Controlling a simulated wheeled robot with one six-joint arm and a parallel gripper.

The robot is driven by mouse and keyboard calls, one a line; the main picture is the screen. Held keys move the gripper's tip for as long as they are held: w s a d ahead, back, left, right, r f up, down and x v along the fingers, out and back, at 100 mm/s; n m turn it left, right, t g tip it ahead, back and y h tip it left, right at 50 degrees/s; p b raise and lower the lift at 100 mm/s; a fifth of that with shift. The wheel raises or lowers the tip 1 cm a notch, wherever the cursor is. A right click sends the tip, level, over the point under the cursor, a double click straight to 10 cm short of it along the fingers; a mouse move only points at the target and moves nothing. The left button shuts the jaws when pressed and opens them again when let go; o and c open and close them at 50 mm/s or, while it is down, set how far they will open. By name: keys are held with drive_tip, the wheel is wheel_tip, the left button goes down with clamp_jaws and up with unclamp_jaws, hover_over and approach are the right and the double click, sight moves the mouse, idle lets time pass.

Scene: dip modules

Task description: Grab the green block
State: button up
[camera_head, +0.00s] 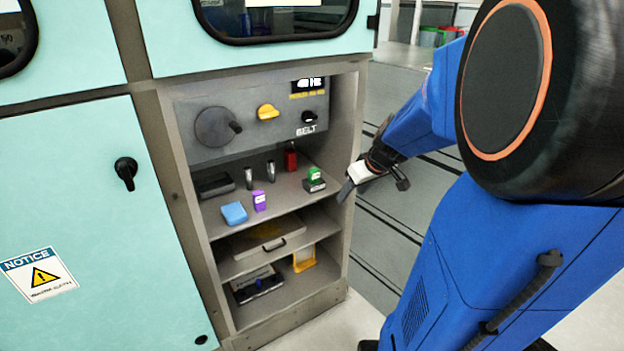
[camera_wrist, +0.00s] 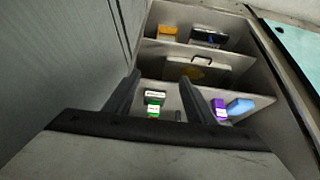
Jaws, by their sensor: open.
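The green block (camera_head: 315,174) is at the right end of the upper shelf (camera_head: 283,207), on or against a dark block with a light label. In the wrist view the green block (camera_wrist: 153,109) shows between the two fingers, nearer the left one. My gripper (camera_head: 345,192) is at the right edge of the cabinet opening, to the right of the green block and apart from it. In the wrist view my gripper (camera_wrist: 160,90) has its fingers spread with nothing held between them.
A purple block (camera_head: 259,200), a blue block (camera_head: 234,213), a red object (camera_head: 291,157) and small metal cylinders share the shelf. The cabinet's right side wall (camera_head: 345,120) stands beside my gripper.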

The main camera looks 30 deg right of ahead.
approach(314, 170)
drive_tip(key=x, duration=0.5)
drive_tip(key=shift+f, duration=0.15)
drive_tip(key=shift+x, duration=2.55)
drive_tip(key=c, duration=1.2)
